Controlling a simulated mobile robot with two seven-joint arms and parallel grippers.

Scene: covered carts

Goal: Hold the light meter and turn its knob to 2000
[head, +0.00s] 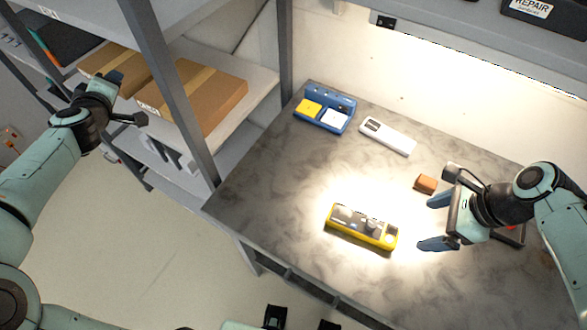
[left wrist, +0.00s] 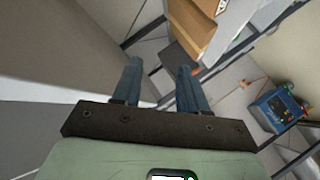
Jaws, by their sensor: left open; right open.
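The light meter (head: 345,233), a yellow-edged instrument with a dark face and a round knob (head: 372,226), lies flat on the grey worktop under bright light. The setting its knob points to is too small to read. My right gripper (head: 430,222) is open and empty, just right of the meter, with its fingers pointing toward it and apart from it. My left gripper (head: 128,97) is far to the left, by the shelf rack, away from the worktop. Its two spread fingers, with nothing between them, show in the left wrist view (left wrist: 160,85).
On the worktop (head: 270,185) are a brown block (head: 425,184) near my right gripper, a white handheld device (head: 388,136) and a blue organiser (head: 325,108) at the back. A dark item lies partly behind my right gripper. Rack posts and cardboard boxes (head: 205,95) stand near my left arm.

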